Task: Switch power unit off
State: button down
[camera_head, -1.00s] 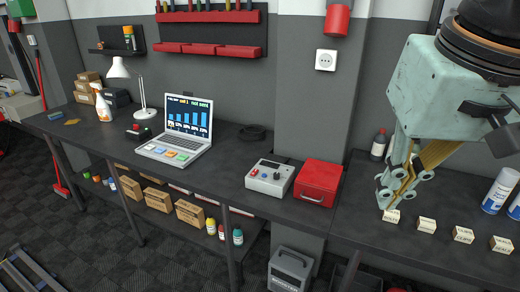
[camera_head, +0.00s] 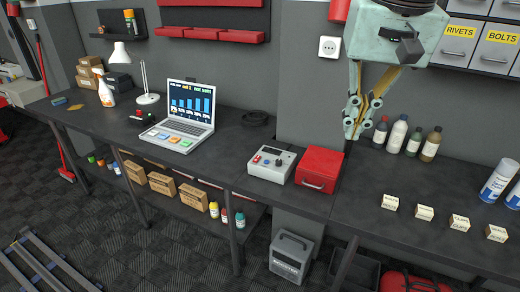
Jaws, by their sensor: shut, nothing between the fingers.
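The power unit appears to be the small light-grey box (camera_head: 280,172) with a dark display, a red control and a blue control on its top. It sits on the dark workbench (camera_head: 310,207), left of the red metal box. Its control markings are too small to read. My gripper (camera_head: 352,136) points down with its fingers shut and empty. In the picture it is above and to the right of the power unit, beyond the red box. It is apart from the power unit.
The red metal box (camera_head: 319,170) stands beside the power unit. A laptop (camera_head: 181,126) is to the left, and a coiled black cable (camera_head: 255,118) lies behind. Several bottles (camera_head: 398,134) stand right of my gripper. Small labelled blocks (camera_head: 424,213) line the right bench. Bench in front of the laptop is clear.

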jog(key=w+a+p, duration=0.3)
jog(key=w+a, duration=0.1)
jog(key=w, duration=0.9)
jog(key=m+g+p, duration=0.3)
jog(key=p, duration=0.5)
send_over(260, 156)
notch_tip(260, 156, down, 22)
jog(key=shift+f, duration=0.25)
jog(key=shift+f, duration=0.1)
jog(key=shift+f+p, duration=0.85)
jog(key=shift+f, duration=6.05)
